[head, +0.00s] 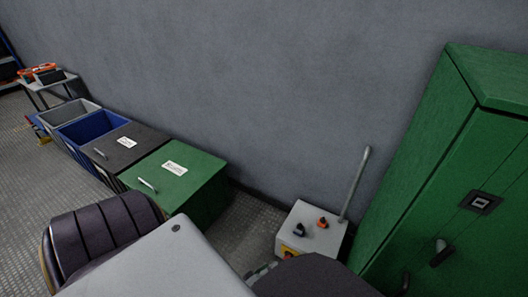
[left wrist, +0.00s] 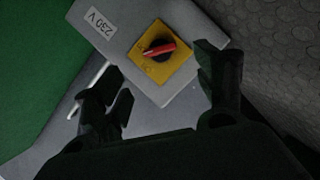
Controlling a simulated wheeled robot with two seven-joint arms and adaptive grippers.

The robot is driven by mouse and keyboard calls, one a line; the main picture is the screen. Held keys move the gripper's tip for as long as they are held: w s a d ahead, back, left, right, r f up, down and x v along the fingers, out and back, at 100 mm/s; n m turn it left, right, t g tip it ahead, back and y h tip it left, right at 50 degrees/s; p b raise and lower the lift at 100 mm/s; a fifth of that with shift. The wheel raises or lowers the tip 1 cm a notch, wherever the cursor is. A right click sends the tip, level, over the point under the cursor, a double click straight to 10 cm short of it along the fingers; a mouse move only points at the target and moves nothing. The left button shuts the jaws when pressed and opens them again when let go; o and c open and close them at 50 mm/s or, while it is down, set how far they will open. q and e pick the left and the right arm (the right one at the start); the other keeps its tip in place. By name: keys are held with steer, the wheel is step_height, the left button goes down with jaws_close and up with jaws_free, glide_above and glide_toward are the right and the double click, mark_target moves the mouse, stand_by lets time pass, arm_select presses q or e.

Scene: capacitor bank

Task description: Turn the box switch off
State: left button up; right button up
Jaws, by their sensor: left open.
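The box (head: 318,232) is a light grey metal box near the wall, left of the green cabinet. Its rotary switch has a red handle (left wrist: 159,49) on a yellow square plate (left wrist: 161,58), beside a "230 V" label (left wrist: 99,22). In the head view a bit of the yellow plate (head: 287,251) shows on the box's front, partly covered by my arm. My left gripper (left wrist: 162,74) is open and empty. In the left wrist view its dark fingers stand either side of the switch, apart from the handle. My right gripper is not in view.
The tall green cabinet (head: 440,170) stands close on the right. A grey lever or pipe (head: 355,183) rises beside the box, and two knobs (head: 322,223) sit on its top. A green bin (head: 190,180), a dark bin and open bins line the wall on the left.

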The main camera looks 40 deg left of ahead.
arm_select(q)
steer(key=shift+v, duration=1.85)
